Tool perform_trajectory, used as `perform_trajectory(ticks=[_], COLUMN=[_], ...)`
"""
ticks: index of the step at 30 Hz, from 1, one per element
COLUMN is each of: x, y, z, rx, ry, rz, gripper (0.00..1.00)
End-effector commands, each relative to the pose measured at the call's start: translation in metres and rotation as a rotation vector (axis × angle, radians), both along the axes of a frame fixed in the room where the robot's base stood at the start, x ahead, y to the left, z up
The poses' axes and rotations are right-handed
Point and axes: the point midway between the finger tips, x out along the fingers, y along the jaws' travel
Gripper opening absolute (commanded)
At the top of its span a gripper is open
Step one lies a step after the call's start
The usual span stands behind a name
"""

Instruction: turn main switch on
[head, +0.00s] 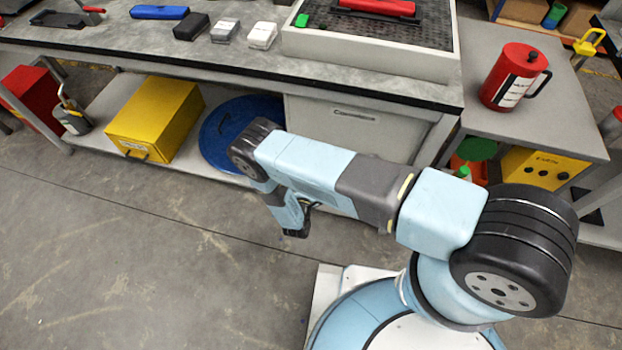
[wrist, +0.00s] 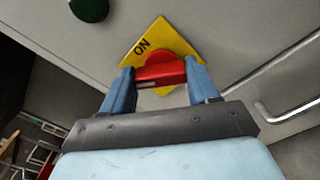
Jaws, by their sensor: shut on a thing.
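The main switch shows in the wrist view as a red knob (wrist: 160,72) on a yellow plate (wrist: 184,38) marked ON. The plate looks tilted in this view and is fixed to a grey panel. My gripper (wrist: 160,76) is shut on the red knob, with one blue finger on each side of it. Part of the plate is hidden behind the knob and fingers. In the head view my arm reaches down in front of the bench, and its gripper end (head: 297,222) is small there. I cannot make out the switch in that view.
In the wrist view a dark green round knob (wrist: 89,8) is at the upper left and a metal handle (wrist: 285,112) at the right. In the head view a yellow box (head: 155,112) and a blue round lid (head: 225,128) are on the lower shelf. Open floor lies at left.

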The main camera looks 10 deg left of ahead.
Motion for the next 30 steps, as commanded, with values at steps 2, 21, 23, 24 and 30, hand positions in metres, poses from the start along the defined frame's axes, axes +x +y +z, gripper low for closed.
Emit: perform_trajectory(ticks=[2, 21, 23, 24, 30], x=[-0.0002, -0.0009, -0.0009, -0.001, -0.0011], y=[0.0003, -0.0028, -0.003, -0.0033, -0.0042], z=[0.0, -0.0024, -0.0027, -0.0028, -0.0036], rx=[0.07, 0.66, 0.706, 0.735, 0.854], ry=[-0.006, -0.049, -0.053, -0.056, -0.065], rz=[0.003, 0.001, 0.001, 0.0, -0.002], gripper=[0.29, 0.29, 0.29, 0.29, 0.29])
